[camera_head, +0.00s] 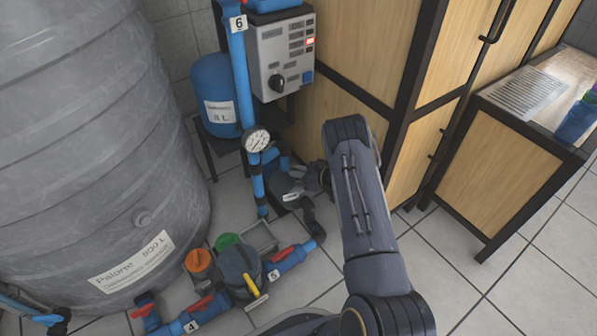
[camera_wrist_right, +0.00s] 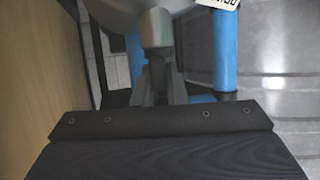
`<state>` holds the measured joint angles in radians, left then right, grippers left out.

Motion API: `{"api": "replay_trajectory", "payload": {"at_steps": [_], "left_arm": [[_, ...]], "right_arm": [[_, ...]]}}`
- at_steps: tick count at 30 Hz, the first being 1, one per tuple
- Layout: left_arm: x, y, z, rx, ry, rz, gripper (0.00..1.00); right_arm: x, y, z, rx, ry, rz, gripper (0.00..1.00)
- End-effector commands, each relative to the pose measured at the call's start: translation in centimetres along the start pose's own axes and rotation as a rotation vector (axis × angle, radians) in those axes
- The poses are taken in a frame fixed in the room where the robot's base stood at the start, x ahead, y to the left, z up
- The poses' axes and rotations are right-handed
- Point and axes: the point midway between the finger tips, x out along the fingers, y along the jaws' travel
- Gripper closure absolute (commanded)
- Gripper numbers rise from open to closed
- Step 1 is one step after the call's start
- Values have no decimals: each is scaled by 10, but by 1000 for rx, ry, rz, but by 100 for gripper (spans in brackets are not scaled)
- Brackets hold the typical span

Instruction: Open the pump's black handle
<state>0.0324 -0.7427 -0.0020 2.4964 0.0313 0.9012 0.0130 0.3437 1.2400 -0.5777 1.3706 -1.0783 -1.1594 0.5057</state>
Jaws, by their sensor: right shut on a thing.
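My right gripper (camera_head: 293,194) reaches down beside the blue vertical pipe, its arm coming in from the lower right. It is shut on the black handle at the pipework; the handle is mostly hidden by the fingers, and I cannot tell how far it is turned. A black bent pipe (camera_head: 312,218) runs just below the gripper. In the right wrist view, the gripper's fingers (camera_wrist_right: 160,80) are together, below a grey rounded part (camera_wrist_right: 156,28). My left gripper is not in view.
A large grey tank (camera_head: 85,130) stands on the left. A blue pipe (camera_head: 241,75) with a gauge (camera_head: 256,139) rises near the gripper. A control box (camera_head: 283,55) hangs above. Blue valves with red handles (camera_head: 202,304) lie low in front. A wooden cabinet (camera_head: 375,40) borders the right.

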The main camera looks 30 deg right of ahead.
Motion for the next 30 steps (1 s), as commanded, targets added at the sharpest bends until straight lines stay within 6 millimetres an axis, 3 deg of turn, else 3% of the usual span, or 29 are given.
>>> {"api": "replay_trajectory", "payload": {"at_steps": [12,13,17,26,30], "left_arm": [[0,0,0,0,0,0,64],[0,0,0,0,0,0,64],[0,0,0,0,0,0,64],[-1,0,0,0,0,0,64],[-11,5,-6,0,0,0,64]], "right_arm": [[0,0,-1,-15,1,-34,100],[0,0,-1,-15,1,-34,84],[0,0,0,-15,0,-33,67],[-1,0,-2,-15,0,-33,66],[-7,1,-16,-15,1,-31,66]]}}
